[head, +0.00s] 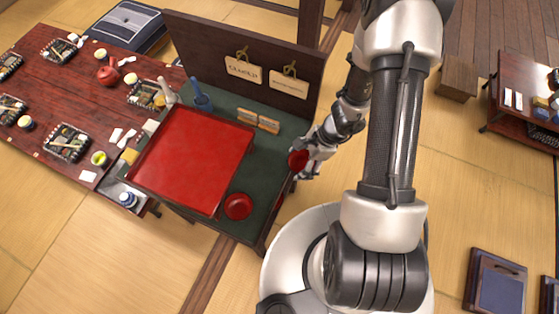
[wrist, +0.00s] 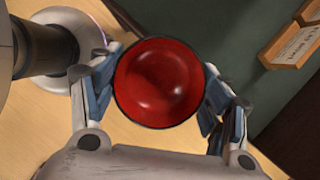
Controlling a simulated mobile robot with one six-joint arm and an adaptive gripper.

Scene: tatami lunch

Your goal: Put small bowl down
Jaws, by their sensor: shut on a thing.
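A small red bowl (wrist: 160,82) with a dark rim is between the two fingers of my gripper (wrist: 160,90) in the wrist view, and the fingers press on it from both sides. In the head view the same bowl (head: 298,160) shows at my gripper (head: 303,163), by the right edge of the dark green counter top (head: 272,169). The bowl's inside faces the wrist camera and looks empty. How high it is above the counter is hard to tell.
A large red tray (head: 195,150) covers the counter's left part. Another small red bowl (head: 238,206) sits near the front edge. Wooden signs (head: 258,121) stand at the back, before a dark panel (head: 215,50).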

